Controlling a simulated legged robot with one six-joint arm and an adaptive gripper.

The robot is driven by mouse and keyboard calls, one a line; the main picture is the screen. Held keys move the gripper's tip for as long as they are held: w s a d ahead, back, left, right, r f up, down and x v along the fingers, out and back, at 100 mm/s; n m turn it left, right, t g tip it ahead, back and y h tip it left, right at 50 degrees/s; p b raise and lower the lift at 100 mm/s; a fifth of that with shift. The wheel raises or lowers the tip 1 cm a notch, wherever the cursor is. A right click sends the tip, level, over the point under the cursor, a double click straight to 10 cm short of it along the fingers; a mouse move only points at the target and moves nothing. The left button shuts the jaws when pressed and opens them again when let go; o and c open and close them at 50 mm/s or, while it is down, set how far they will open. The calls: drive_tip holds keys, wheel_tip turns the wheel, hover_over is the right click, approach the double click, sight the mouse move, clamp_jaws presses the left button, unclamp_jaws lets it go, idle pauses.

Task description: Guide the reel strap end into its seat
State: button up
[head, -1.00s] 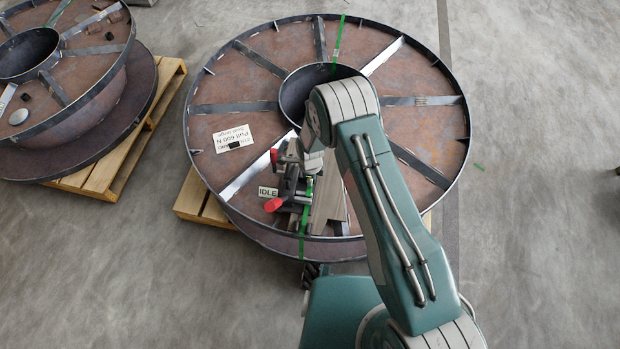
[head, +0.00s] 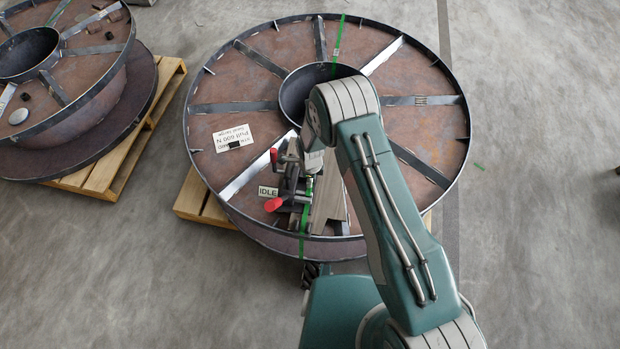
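A large welded steel reel (head: 240,170) lies flat on a pallet in the middle of the head view. A green strap (head: 338,40) runs across its top at the far side, and the strap shows again down the near rim (head: 302,245). A strapping tool (head: 290,190) with red-ended handles sits on the near part of the reel, next to a label reading IDLE (head: 268,191). My arm reaches over the reel, and its wrist is above the tool. My gripper's fingers are hidden behind the wrist and among the tool parts. The strap end and its seat cannot be made out.
Raised spokes (head: 235,107) and the outer rim stand around the tool. A second reel (head: 90,90) on a wooden pallet (head: 110,175) is at the left.

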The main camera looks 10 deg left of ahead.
drive_tip(key=shift+r, duration=0.25)
drive_tip(key=shift+r, duration=0.35)
drive_tip(key=shift+r, duration=1.1)
drive_tip(key=o, duration=0.6)
drive_tip(key=shift+c, duration=0.2)
drive_tip(key=o, duration=0.3)
drive_tip(key=shift+o, duration=0.2)
